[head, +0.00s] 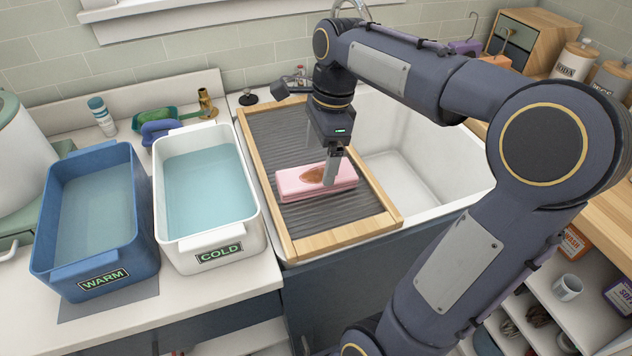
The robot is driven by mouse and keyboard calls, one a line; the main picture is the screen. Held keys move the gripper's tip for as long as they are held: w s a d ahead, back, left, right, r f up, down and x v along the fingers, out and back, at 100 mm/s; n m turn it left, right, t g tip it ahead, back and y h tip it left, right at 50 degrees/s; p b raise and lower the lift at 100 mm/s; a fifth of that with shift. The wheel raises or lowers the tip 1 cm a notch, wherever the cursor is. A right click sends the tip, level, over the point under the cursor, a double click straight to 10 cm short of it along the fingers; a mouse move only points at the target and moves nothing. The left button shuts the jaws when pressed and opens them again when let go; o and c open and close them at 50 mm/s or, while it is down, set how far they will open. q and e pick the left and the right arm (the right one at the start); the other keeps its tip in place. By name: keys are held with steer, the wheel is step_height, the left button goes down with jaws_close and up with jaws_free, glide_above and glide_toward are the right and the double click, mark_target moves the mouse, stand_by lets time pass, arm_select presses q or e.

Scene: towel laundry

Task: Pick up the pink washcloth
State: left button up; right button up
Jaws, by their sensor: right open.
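The pink washcloth (290,184) lies folded on the grey ribbed washboard (300,220) with a wooden frame, set over the left part of the sink. A brown stain marks its top. My right gripper (331,178) points down at the right half of the washcloth, with its fingers at or just above the cloth. The jaws are open, and I cannot tell whether they touch the cloth. My left gripper is not in the picture.
A blue tub labelled WARM (127,275) and a white tub labelled COLD (247,238), both with water, stand left of the washboard. The white sink basin (407,178) is empty at right.

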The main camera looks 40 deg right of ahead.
mark_target(316, 174)
steer(key=f, duration=0.5)
steer(key=shift+w+a, duration=0.1)
steer(key=shift+w, duration=0.25)
steer(key=c, duration=1.1)
steer(key=shift+r, duration=0.1)
